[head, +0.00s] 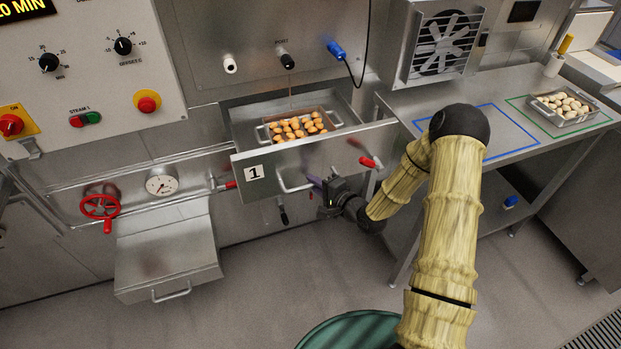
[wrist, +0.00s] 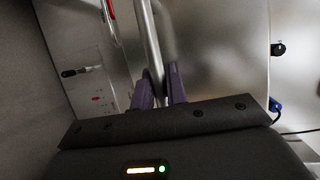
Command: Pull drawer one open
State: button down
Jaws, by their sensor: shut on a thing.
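Drawer one (head: 320,157), a steel drawer with a "1" label (head: 254,173) on its front, stands out from the machine, its inside showing from above. A tray (head: 334,117) of browned pasta pieces lies in it. The drawer's bar handle (head: 284,183) is on its front face. My gripper (head: 314,184) is at the right part of this handle, in front of the drawer. In the wrist view its purple fingers (wrist: 161,88) are shut on the handle bar (wrist: 149,45). The arm and gripper body hide part of the handle.
A steel table (head: 460,95) with blue and green outlines is at the right, with a tray of pale pieces (head: 563,104) on it. A closed lower box (head: 168,250) and red valve wheel (head: 100,206) are at the left. A green round bin (head: 345,332) stands in front.

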jog(key=shift+s+d, duration=0.1)
jog(key=shift+s, duration=0.25)
jog(key=c, duration=1.4)
grip_release()
jog(key=v, duration=1.7)
jog(key=shift+s+b, duration=0.2)
jog(key=shift+b, duration=0.1)
